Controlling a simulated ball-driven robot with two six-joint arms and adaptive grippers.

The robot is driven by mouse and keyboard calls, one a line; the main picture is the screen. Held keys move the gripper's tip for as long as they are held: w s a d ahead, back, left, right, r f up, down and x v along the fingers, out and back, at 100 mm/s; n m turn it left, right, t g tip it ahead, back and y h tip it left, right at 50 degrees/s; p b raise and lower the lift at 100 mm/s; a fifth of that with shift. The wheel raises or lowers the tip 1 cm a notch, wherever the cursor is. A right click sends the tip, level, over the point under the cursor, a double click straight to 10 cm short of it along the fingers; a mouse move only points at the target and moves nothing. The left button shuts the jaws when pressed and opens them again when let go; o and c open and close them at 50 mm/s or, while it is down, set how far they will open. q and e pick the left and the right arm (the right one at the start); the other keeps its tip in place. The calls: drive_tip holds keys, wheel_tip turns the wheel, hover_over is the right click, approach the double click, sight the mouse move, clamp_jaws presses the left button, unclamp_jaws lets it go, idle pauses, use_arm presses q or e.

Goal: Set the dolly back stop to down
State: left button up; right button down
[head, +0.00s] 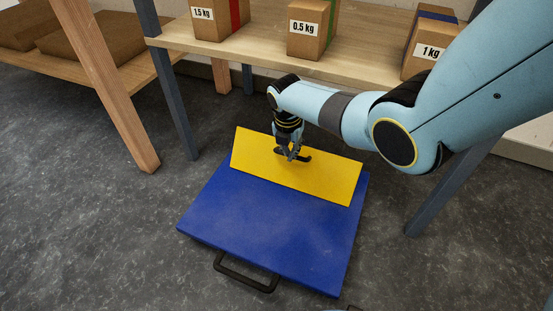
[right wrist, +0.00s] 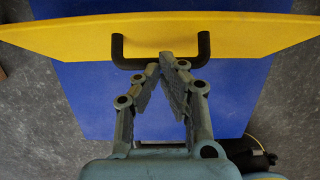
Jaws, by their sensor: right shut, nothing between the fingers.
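The blue dolly (head: 270,225) lies on the floor. Its yellow back stop (head: 325,183) stands up at a tilt along the far side. The back stop also shows across the top of the right wrist view (right wrist: 65,36), with a black bar handle (right wrist: 117,48) on it. My right gripper (head: 291,157) is at this handle, over the yellow panel. In the right wrist view its fingertips (right wrist: 167,57) meet at the handle's middle bar, with nothing between them. I cannot tell whether they touch the bar. My left gripper is not in view.
A black pull handle (head: 246,279) sticks out from the dolly's near edge. Behind stands a wooden shelf (head: 260,45) with weight-labelled boxes (head: 307,30) and grey legs (head: 178,110). Another wooden rack (head: 105,82) is at left. Grey floor beside the dolly is clear.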

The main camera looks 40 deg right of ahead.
drive_tip(key=shift+w+d+f, duration=0.15)
drive_tip(key=shift+w+d, duration=0.1)
drive_tip(key=shift+d, duration=0.2)
idle(0.4)
